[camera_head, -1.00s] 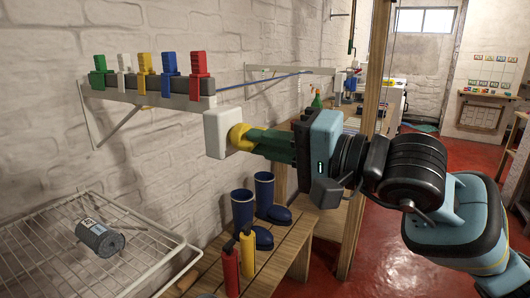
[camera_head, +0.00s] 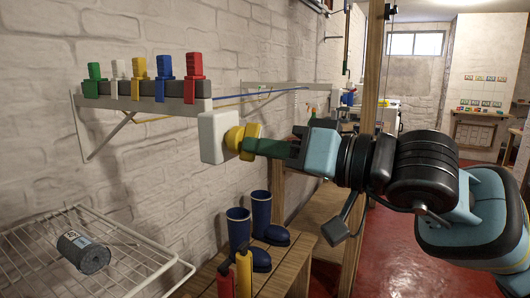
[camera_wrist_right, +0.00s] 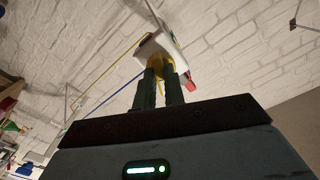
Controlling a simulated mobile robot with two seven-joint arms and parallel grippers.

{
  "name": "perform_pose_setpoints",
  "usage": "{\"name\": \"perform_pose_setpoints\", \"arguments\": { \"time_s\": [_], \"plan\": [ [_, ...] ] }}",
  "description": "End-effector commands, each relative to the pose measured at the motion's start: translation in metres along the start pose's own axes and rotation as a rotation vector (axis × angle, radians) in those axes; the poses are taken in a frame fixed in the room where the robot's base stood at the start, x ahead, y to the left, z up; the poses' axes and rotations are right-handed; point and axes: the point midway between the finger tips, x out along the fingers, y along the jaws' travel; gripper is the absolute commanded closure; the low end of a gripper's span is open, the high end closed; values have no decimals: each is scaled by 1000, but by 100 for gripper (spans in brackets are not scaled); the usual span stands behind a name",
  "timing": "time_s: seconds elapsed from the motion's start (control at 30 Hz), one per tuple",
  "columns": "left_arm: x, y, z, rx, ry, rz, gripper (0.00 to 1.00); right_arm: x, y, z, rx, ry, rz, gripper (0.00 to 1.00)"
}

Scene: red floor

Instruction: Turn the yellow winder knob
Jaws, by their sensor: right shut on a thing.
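The yellow winder knob (camera_head: 237,139) sticks out from the right side of a white winder box (camera_head: 211,138) by the brick wall. My right gripper (camera_head: 256,146) comes from the right and is shut on the knob, with its green fingers at either side of it. In the right wrist view the knob (camera_wrist_right: 182,65) shows between and behind the finger tips, with the white box (camera_wrist_right: 158,46) beyond. The fingers hide part of the knob. My left gripper is not in view.
A wall shelf (camera_head: 150,105) holds a row of coloured clips, including a yellow one (camera_head: 138,78). A yellow cord (camera_head: 165,118) and a blue cord (camera_head: 250,96) run near it. Below are a wire rack (camera_head: 130,240), a bench and blue boots (camera_head: 262,225). A wooden post (camera_head: 370,120) stands behind my arm.

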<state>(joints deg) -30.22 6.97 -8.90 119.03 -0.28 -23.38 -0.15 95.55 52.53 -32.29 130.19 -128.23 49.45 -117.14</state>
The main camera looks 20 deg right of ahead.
Motion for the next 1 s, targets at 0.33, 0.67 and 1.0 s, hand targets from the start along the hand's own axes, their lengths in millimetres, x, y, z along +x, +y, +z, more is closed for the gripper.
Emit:
{"name": "perform_pose_setpoints", "arguments": {
  "time_s": [0.33, 0.67, 1.0],
  "plan": [
    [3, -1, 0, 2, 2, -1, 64, 0, 1, 1, -97, -3, 0, 100],
    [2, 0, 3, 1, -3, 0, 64, 0, 1, 1, -106, -3, 0, 100],
    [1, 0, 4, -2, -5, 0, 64, 0, 1, 1, -105, -2, 0, 67]
  ]
}}
